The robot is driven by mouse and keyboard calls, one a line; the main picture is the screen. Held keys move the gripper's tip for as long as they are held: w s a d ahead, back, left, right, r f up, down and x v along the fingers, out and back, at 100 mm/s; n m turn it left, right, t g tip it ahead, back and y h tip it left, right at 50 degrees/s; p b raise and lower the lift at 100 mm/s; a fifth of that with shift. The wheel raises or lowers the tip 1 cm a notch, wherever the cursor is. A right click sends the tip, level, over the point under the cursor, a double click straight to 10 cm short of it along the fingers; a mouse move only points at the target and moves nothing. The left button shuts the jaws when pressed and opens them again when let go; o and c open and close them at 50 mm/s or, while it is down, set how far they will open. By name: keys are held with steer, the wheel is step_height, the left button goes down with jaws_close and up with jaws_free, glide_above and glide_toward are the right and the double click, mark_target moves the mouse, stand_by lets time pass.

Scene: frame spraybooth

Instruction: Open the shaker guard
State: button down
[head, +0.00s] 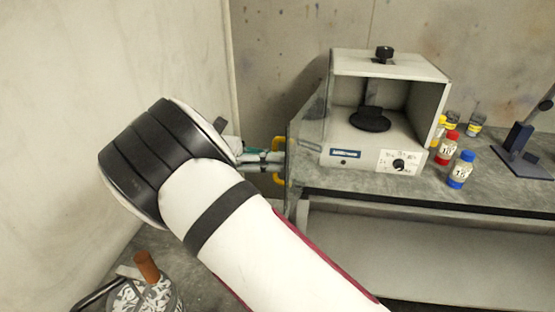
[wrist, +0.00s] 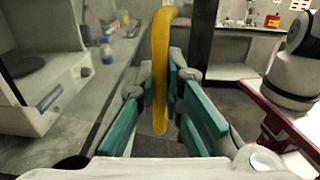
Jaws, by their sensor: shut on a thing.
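The shaker is a pale box (head: 345,155) on the bench, with a dark round platform (head: 370,120) inside and a control knob on its front. Its clear guard (head: 309,120) stands swung out from the box's left edge, leaving the front uncovered. The guard's yellow handle (head: 279,160) is at its outer edge and also shows large in the wrist view (wrist: 160,65). My gripper (head: 268,160) is shut on the handle, its teal fingers on either side of it in the wrist view (wrist: 174,95). My arm hides part of the guard's lower surroundings.
Bottles with red (head: 448,148), blue (head: 461,170) and yellow caps stand right of the shaker. A dark blue stand (head: 520,145) is farther right. A patterned container with a brown handle (head: 147,268) is at lower left. A wall rises left of my arm.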

mark_target(295, 118)
steer(key=c, duration=2)
jaws_free()
steer(key=shift+s, duration=0.1)
steer(key=shift+o, duration=0.2)
steer(key=shift+r, duration=0.15)
step_height(295, 118, up, 9)
steer(key=shift+s+r, duration=0.1)
steer(key=shift+r, duration=0.4)
steer(key=shift+f, duration=0.1)
